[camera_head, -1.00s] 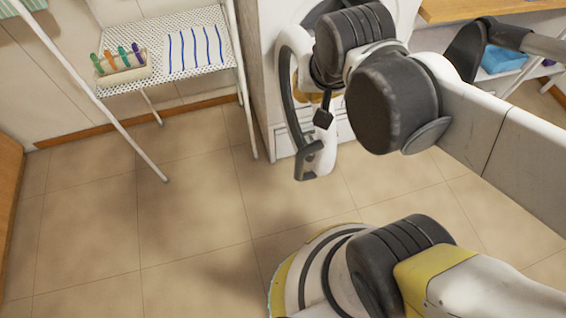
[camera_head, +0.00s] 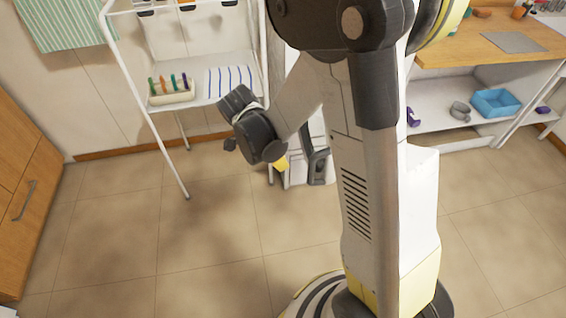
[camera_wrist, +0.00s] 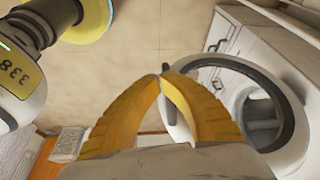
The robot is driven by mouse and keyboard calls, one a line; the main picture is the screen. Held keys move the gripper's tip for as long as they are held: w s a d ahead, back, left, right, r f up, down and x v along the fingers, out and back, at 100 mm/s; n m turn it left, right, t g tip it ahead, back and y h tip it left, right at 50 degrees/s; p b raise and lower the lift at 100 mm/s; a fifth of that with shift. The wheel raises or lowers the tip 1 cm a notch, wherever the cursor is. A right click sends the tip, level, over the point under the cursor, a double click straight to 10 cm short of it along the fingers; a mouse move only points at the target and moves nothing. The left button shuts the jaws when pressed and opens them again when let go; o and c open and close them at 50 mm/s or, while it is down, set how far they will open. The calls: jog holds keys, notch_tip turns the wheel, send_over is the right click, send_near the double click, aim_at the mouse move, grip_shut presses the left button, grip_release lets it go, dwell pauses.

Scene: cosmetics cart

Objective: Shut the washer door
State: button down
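The white washer shows in the wrist view (camera_wrist: 228,38), with its round opening and a dark ring on the right. The washer door (camera_wrist: 208,64) has a dark rim and stands at least partly open; its exact angle is unclear. In the head view my arm hides most of the washer, and only the door's lower edge with its dark latch (camera_head: 318,167) shows. My gripper (camera_wrist: 163,77) has its yellow fingertips together, with nothing seen between them. The tips are near the door's rim; I cannot tell if they touch. A bit of the gripper (camera_head: 281,163) shows in the head view.
A white rack (camera_head: 208,92) with a pen tray (camera_head: 171,97) and a striped cloth (camera_head: 229,82) stands left of the washer. A wooden-topped bench (camera_head: 470,55) with a blue bin (camera_head: 496,103) is at right. The tiled floor at left is clear.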

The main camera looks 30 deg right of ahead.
jog(key=d+f+b, duration=0.4)
jog(key=d+f, duration=0.3)
jog(key=shift+s+f, duration=0.25)
jog(key=shift+f, duration=0.05)
jog(key=shift+d, duration=0.1)
